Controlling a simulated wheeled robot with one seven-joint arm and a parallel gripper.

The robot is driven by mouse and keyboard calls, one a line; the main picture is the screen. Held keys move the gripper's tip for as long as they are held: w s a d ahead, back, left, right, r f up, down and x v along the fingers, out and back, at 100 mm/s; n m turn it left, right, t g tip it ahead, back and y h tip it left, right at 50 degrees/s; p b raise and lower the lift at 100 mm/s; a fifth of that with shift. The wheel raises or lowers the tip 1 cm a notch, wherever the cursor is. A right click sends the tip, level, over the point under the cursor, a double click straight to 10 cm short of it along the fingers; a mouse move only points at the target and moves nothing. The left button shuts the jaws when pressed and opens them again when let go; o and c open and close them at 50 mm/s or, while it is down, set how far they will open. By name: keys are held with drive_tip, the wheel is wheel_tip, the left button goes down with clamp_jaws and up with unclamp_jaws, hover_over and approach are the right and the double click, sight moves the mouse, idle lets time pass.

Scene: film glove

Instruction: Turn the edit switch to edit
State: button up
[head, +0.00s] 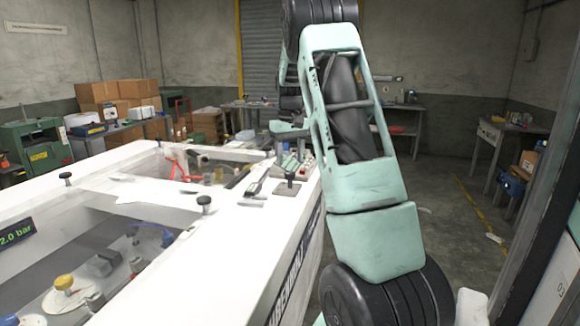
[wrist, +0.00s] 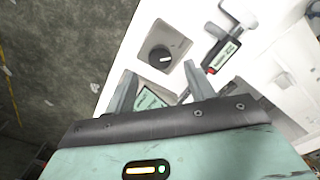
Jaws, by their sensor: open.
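The switch is a black rotary knob (wrist: 160,57) on a square grey plate, with a pale pointer mark toward its right side in the wrist view. The black knob on a grey plate (head: 288,188) near the machine's right edge in the head view appears to be the same switch. Its position lettering is too small to read. My gripper (wrist: 158,72) is open and empty, its two fingers apart. The knob lies just beyond the fingertips, not between them, with no contact visible.
A red-tipped dark device with a label (wrist: 222,52) lies beside the switch. The white machine (head: 255,222) has open wells holding knobs and fittings. Floor (head: 440,220) is open to its right.

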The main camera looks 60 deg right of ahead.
sight(290, 173)
drive_tip(key=shift+f+p, duration=0.5)
drive_tip(key=shift+f, duration=1.85)
drive_tip(key=c, duration=1)
